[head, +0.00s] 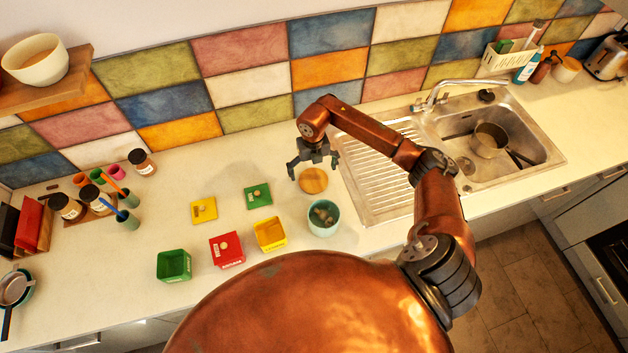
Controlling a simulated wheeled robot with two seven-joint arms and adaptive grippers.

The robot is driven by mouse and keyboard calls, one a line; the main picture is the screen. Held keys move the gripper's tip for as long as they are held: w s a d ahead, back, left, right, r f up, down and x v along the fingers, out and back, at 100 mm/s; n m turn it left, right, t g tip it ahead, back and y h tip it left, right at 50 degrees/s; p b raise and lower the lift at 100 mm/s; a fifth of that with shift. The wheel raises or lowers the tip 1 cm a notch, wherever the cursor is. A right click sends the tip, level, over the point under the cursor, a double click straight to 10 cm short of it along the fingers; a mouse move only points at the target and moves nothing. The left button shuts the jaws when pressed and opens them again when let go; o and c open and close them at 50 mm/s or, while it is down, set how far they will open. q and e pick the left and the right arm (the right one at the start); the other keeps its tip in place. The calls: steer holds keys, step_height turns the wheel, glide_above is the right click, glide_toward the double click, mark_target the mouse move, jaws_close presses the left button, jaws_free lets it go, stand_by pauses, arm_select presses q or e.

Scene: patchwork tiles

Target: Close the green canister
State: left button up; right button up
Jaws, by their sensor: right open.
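The green canister (174,265) stands open on the counter, left of the red canister. The square green lid (257,196) with a small knob lies flat on the counter, behind and to the right of it. My right gripper (313,172) points down with its fingers spread, over or just behind a round wooden lid (313,182). It is empty. Its exact height above the wooden lid is hard to tell. It is to the right of the green lid and apart from it. My left gripper is not in view.
A red canister (227,251) with its lid on, an open yellow canister (270,234) and an open teal pot (323,218) stand in a row. A yellow lid (204,209) lies behind them. Jars and cups stand at left; a sink (545,150) is at right.

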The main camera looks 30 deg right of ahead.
mark_target(314, 182)
steer(key=shift+f, duration=0.15)
step_height(314, 182, down, 4)
steer(key=shift+s+f+p, duration=0.15)
steer(key=shift+p, duration=0.75)
steer(key=shift+d+f, duration=0.1)
steer(key=shift+f, duration=0.25)
steer(key=shift+c, duration=0.7)
steer(key=c, duration=1.1)
